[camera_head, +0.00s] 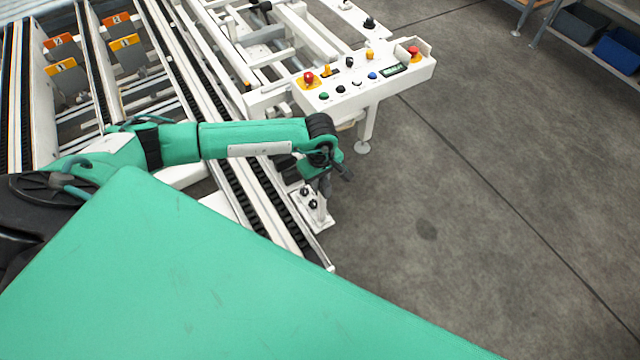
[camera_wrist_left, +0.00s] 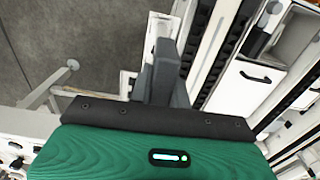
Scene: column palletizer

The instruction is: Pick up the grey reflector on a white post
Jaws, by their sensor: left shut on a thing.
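My left gripper (camera_head: 318,180) is at the near end of the conveyor, beside a white bracket (camera_head: 318,218) with two black knobs. In the left wrist view, the dark grey fingers of the gripper (camera_wrist_left: 163,62) are closed together at a pale upright part, which I take to be the white post (camera_wrist_left: 160,22). The grey reflector is mostly hidden by the fingers, and I cannot tell its outline from them. My right gripper is in neither view.
A white control panel (camera_head: 368,82) with coloured buttons stands just beyond my left gripper. Conveyor rails with black chains (camera_head: 262,210) run under my left arm. Open grey floor (camera_head: 480,200) lies to the right. A shelf with dark and blue bins (camera_head: 618,50) is at the far right.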

